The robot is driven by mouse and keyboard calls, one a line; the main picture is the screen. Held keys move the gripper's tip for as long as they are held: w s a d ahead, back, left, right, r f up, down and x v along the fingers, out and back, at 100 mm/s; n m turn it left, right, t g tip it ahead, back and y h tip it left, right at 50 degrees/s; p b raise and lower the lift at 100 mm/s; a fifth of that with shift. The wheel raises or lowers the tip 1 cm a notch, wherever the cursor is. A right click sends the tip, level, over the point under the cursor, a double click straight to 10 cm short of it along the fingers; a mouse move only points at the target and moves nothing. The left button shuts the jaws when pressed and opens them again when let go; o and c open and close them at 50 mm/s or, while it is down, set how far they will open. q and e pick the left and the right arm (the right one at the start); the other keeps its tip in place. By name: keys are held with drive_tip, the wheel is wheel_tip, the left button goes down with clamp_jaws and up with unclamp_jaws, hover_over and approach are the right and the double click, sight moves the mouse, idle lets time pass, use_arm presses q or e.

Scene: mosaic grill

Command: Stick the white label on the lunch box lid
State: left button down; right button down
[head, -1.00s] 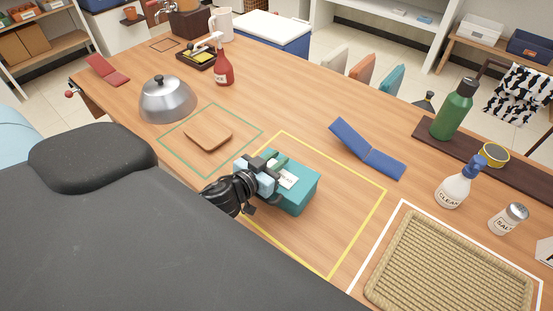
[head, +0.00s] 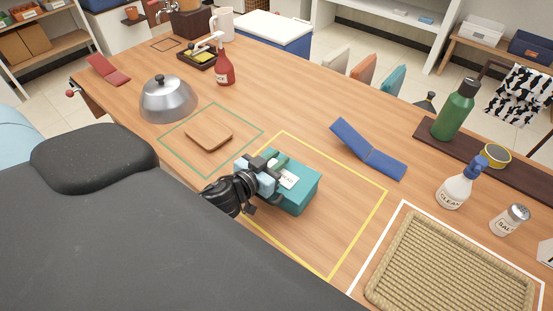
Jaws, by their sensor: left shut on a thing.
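The teal lunch box (head: 301,197) stands inside the yellow outlined square on the wooden table. The white label (head: 289,179) shows on top of its lid, beside my fingers; I cannot tell whether it lies fully flat. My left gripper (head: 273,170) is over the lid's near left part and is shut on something. Its fingers hide part of the lid and what they hold, so I cannot tell whether that is the label. My right gripper is not in view.
A blue folded cloth (head: 367,150) lies behind the box to the right. A woven tray (head: 450,265) is at the front right, with a spray bottle (head: 455,188) behind it. A wooden board (head: 208,132) lies to the left. Bare table surrounds the box.

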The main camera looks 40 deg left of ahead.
use_arm(q)
drive_tip(key=c, duration=1.2)
unclamp_jaws()
drive_tip(key=shift+o, duration=0.4)
drive_tip(key=o, duration=0.5)
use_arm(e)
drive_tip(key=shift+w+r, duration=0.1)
use_arm(q)
drive_tip(key=shift+r+p, duration=0.35)
drive_tip(key=shift+r, duration=0.1)
drive_tip(key=shift+r+p, duration=1.8)
drive_tip(key=shift+r, duration=1.75)
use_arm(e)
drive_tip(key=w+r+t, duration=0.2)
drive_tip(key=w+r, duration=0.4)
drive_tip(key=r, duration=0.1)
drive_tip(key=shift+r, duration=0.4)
